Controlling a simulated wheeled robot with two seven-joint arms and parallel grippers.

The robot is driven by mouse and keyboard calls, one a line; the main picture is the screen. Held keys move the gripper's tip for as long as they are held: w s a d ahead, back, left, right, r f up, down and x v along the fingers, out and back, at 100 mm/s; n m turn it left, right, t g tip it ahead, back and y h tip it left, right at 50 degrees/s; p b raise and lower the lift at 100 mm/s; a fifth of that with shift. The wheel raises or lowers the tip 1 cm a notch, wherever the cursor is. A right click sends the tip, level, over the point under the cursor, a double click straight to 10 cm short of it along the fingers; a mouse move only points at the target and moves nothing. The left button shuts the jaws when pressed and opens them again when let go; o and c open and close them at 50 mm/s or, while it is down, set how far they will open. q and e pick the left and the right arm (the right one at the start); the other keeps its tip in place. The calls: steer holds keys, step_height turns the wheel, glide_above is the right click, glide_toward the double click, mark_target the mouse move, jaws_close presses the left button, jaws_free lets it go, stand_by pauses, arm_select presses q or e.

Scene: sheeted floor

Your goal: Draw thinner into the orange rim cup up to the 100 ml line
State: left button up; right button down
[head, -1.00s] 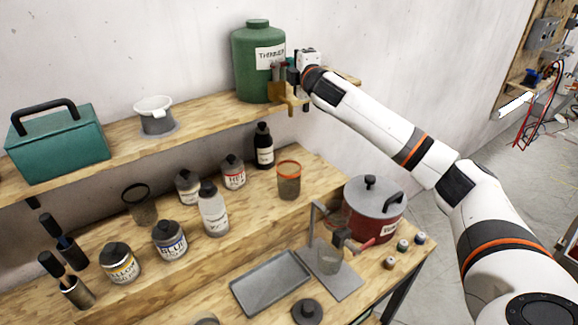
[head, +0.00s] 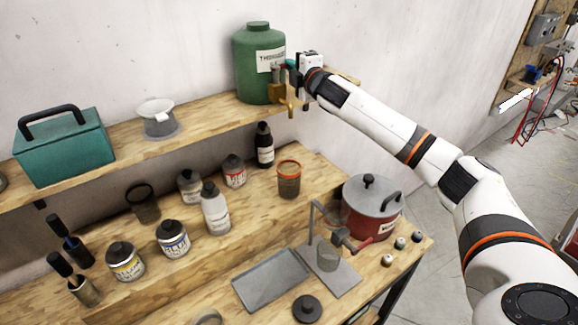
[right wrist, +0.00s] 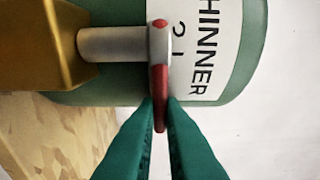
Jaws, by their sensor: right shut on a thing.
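The green thinner container (head: 258,85) stands on the upper shelf with its label facing out and a brass-coloured tap (head: 279,95) at its right front. My right gripper (head: 288,65) is at this tap. In the right wrist view, its green fingers (right wrist: 160,108) are shut on the red tap lever (right wrist: 158,82), which points toward the gripper. The orange rim cup (head: 289,183) stands upright on the raised bench step, below the spout in the picture. Its level and 100 ml line are too small to read, and I see no stream. My left gripper is out of view.
Several paint jars and bottles fill the step to the left. A grey tray (head: 272,280) lies in front. A teal toolbox (head: 62,150) stands on the shelf.

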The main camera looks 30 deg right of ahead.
stand_by(0.3)
steer(key=shift+w+n+y, duration=0.1)
steer(key=shift+n+y, duration=0.6)
steer(key=shift+y, duration=0.4)
steer(key=shift+r+y, duration=0.15)
steer(key=shift+y, duration=0.15)
steer(key=shift+w+d+n+y, duration=0.1)
steer(key=shift+w+n+y, duration=0.05)
steer(key=shift+n+y, duration=0.6)
steer(key=shift+y, duration=0.25)
steer(key=shift+r, duration=0.15)
